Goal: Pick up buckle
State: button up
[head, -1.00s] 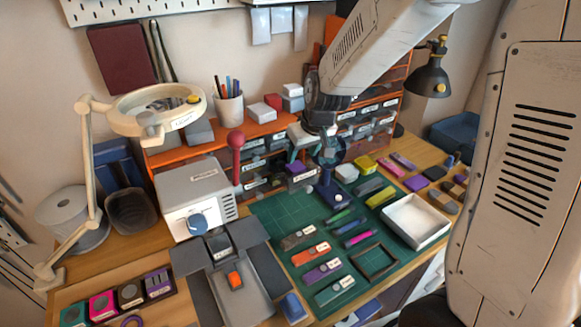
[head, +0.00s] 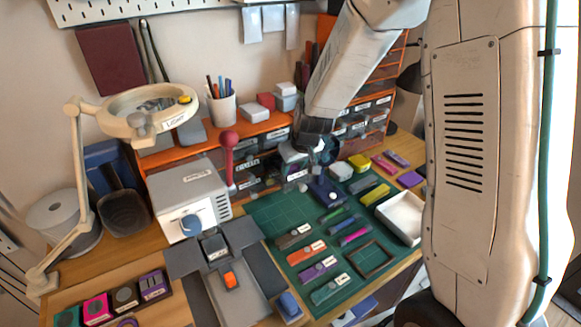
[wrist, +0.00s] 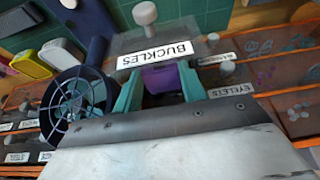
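The purple buckle (wrist: 162,79) lies in the open drawer labelled BUCKLES (wrist: 168,52), close to its front wall, in the wrist view. My gripper (wrist: 162,72) has its two teal fingers spread, one on each side of the buckle. The fingers look close to the buckle's sides; I see no clear closing on it. In the head view the drawer (head: 296,176) sticks out of the cabinet above the mat, and my gripper is at it, hiding the buckle.
A dark blue fan (wrist: 75,108) is beside my left finger in the wrist view. A white tray (head: 402,218) is at the right, and a red lever (head: 228,155) stands left of the drawer.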

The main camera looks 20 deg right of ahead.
jog(key=shift+c, duration=1.1)
jog(key=shift+r, duration=0.1)
